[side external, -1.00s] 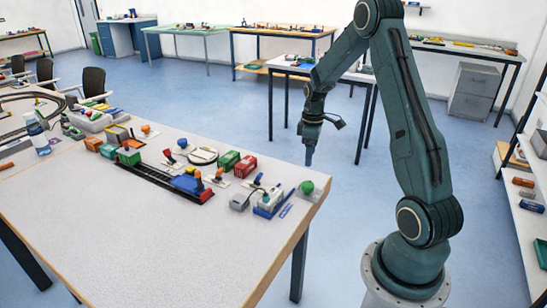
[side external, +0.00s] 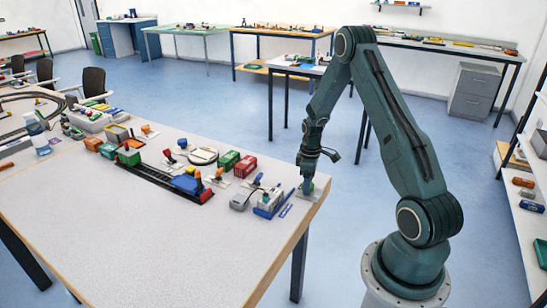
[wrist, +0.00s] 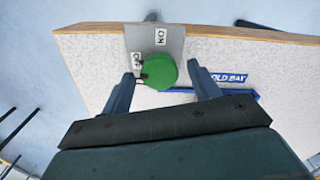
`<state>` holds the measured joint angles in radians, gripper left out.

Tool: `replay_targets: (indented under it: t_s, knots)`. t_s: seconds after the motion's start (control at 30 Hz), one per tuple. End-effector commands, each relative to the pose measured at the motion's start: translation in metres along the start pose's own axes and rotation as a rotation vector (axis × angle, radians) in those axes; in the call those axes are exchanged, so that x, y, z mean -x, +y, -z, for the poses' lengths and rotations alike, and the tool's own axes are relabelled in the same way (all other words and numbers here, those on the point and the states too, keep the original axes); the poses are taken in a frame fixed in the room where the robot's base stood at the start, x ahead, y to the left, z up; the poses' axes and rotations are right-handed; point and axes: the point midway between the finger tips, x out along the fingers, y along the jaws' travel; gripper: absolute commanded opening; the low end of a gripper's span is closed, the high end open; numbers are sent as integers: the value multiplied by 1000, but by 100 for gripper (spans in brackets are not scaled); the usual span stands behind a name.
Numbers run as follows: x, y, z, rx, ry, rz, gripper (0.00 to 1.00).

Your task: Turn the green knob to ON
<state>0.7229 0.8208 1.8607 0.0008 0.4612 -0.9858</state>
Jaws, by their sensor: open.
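The green knob (wrist: 158,71) sits on a grey plate (wrist: 171,38) near the table's edge. The plate has an ON label (wrist: 161,36) and a label that seems to read OFF (wrist: 137,60). A dark mark on the knob's left side lies close to the OFF label. My gripper (wrist: 160,70) is open, with one finger on each side of the knob. Small gaps seem to show between the fingers and the knob. In the side view my gripper (side external: 308,182) points down over the knob (side external: 308,189) and partly hides it.
A blue sign ending in "OLD BAY" (wrist: 228,78) lies right of the knob in the wrist view. In the side view, a blue rack (side external: 270,204) and a grey box (side external: 241,200) stand left of my gripper. The table's front (side external: 150,245) is clear.

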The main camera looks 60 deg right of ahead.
Motion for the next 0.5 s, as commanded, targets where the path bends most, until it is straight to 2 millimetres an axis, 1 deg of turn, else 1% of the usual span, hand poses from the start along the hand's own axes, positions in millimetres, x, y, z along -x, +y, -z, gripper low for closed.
replay_targets:
  t_s: [0.23, 0.27, 0.4, 0.47, 0.5]
  knots:
    - [0, 0, 0, 0, 0, 0, 61]
    - [0, 0, 0, 0, 0, 0, 59]
    - [0, 0, 0, 0, 0, 0, 32]
    - [0, 0, 0, 0, 0, 0, 20]
    - [0, 0, 0, 0, 0, 0, 17]
